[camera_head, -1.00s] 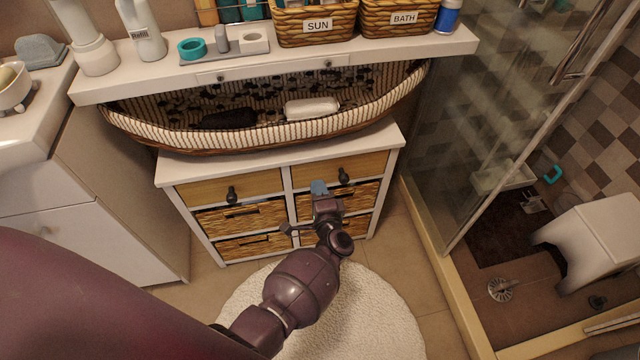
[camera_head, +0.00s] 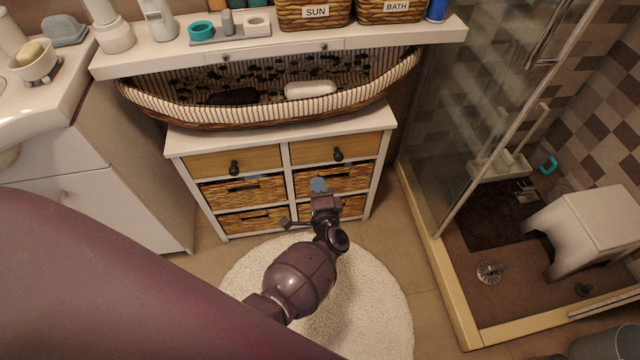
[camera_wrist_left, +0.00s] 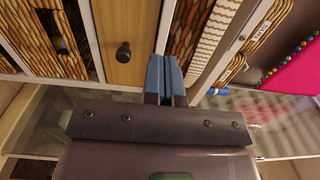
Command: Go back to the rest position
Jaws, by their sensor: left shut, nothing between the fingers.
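My left gripper (camera_head: 319,186) is in front of the small drawer cabinet (camera_head: 282,151). Its blue fingertips are shut and hold nothing. In the head view the fingertips overlap the right-hand middle wicker drawer (camera_head: 346,177); I cannot tell if they touch it. In the left wrist view the shut blue fingers (camera_wrist_left: 166,76) show beside a wooden drawer front with a dark knob (camera_wrist_left: 124,52). All the cabinet's drawers look closed. My right gripper is not in view.
A long striped basket (camera_head: 270,110) sits on the cabinet, under a white shelf (camera_head: 290,48). A white round rug (camera_head: 370,300) lies on the floor. A sink cabinet (camera_head: 120,190) stands at left. A glass shower (camera_head: 450,130) with a white stool (camera_head: 590,225) is at right.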

